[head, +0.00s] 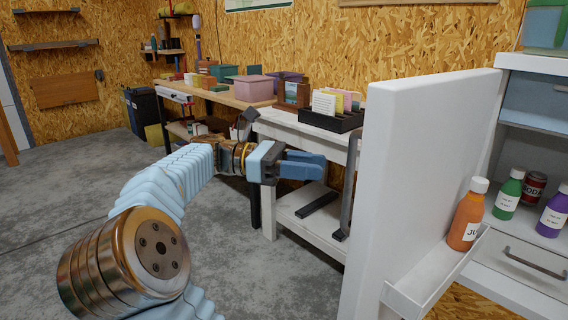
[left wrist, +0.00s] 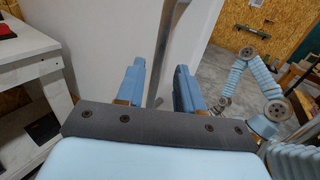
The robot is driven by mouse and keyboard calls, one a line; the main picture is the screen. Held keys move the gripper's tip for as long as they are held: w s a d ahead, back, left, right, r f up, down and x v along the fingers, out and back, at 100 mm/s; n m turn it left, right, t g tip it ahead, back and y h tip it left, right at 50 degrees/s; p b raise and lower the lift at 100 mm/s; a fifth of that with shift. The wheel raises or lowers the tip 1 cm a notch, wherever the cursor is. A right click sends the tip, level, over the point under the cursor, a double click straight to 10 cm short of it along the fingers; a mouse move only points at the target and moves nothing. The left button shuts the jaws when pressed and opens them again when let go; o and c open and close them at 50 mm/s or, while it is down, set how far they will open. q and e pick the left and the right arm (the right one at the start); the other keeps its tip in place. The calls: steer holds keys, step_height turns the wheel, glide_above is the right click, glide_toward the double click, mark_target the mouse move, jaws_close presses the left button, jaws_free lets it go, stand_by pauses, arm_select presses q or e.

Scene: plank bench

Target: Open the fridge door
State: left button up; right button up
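The white fridge door (head: 415,170) stands open in the head view, its inner side with a door shelf facing right. A dark grey bar handle (head: 350,190) runs up its outer side; it also shows in the left wrist view (left wrist: 165,45). My left gripper (head: 318,166) is to the left of the handle, fingers apart and empty. In the left wrist view the handle lines up between the two fingers (left wrist: 159,85), but the head view shows it beyond the fingertips. My right gripper is not clearly seen; a blue-sleeved arm of mine (left wrist: 240,75) shows at right.
An orange juice bottle (head: 467,215) stands in the door shelf. Green (head: 508,195) and purple (head: 553,212) bottles and a soda can (head: 533,188) stand inside the fridge. A white bench (head: 300,128) with a card box (head: 330,118) is behind the gripper. Floor at left is clear.

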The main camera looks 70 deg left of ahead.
arm_select(q)
steer(key=v, duration=0.6)
steer(key=shift+s+a, duration=0.1)
stand_by(0.4)
